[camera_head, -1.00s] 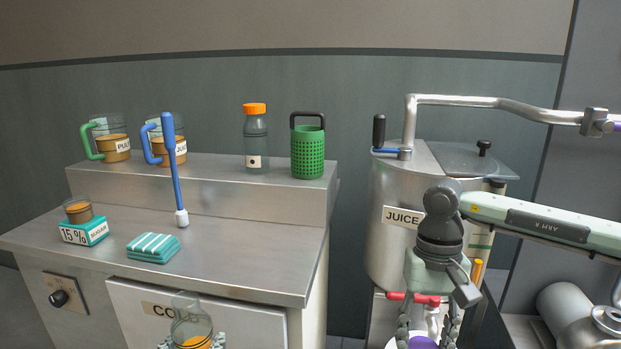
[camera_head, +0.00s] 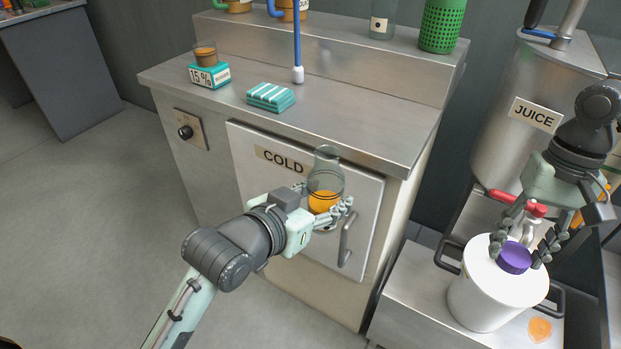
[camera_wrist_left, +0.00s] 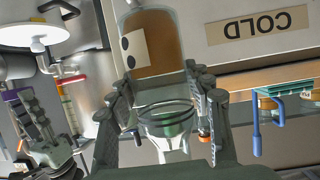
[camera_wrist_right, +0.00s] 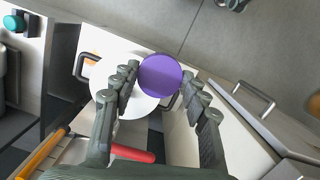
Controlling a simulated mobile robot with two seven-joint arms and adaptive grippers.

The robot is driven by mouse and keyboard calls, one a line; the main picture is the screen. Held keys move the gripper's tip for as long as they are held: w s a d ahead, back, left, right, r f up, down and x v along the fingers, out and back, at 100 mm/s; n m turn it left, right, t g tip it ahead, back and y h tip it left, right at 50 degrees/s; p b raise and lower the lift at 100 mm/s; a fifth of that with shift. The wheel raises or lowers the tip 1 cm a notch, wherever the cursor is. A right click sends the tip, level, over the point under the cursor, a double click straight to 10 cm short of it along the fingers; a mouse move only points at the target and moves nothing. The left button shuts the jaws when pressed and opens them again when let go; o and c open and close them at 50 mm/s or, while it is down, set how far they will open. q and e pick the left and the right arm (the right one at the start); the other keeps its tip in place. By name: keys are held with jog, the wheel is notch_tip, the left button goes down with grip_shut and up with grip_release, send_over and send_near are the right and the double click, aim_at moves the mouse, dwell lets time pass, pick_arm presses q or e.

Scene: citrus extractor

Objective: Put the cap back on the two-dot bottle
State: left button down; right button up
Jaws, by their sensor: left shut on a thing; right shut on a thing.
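The two-dot bottle (camera_head: 325,185) is clear glass with orange-brown juice inside and stands upright, its top uncapped, in front of the COLD door. Its white label with two black dots (camera_wrist_left: 132,47) faces the left wrist view. My left gripper (camera_head: 325,212) is shut around the bottle. The purple cap (camera_head: 514,258) is a flat round disc, also clear in the right wrist view (camera_wrist_right: 160,75). My right gripper (camera_head: 525,252) is shut on the cap, which appears in front of the white bucket in the head view. The cap and bottle are well apart.
The lidded white bucket (camera_head: 484,309) stands on a steel stand under the JUICE tank (camera_head: 500,120). The COLD door's handle (camera_head: 345,240) is just right of the bottle. The floor at left is clear.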

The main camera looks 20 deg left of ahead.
pick_arm(q)
jog(key=s+d+m+g+h, duration=0.1)
jog(key=d+m+g+h, duration=0.1)
jog(key=d+m+h, duration=0.3)
jog(key=d, duration=0.3)
jog(key=shift+s+d+r+g, duration=0.15)
jog(key=shift+d+r+g, duration=0.15)
jog(key=shift+d+r, duration=0.1)
jog(key=shift+a, duration=0.1)
pick_arm(e)
jog(key=s+a+r+m+y, duration=0.1)
jog(key=a+r+m, duration=0.8)
jog(key=a+r, duration=1)
jog(key=a, duration=0.3)
jog(key=shift+s+a+r+t, duration=0.3)
jog(key=shift+a+r, duration=0.05)
jog(key=shift+f, duration=0.1)
jog(key=shift+f, duration=1.9)
jog(key=shift+f, duration=0.1)
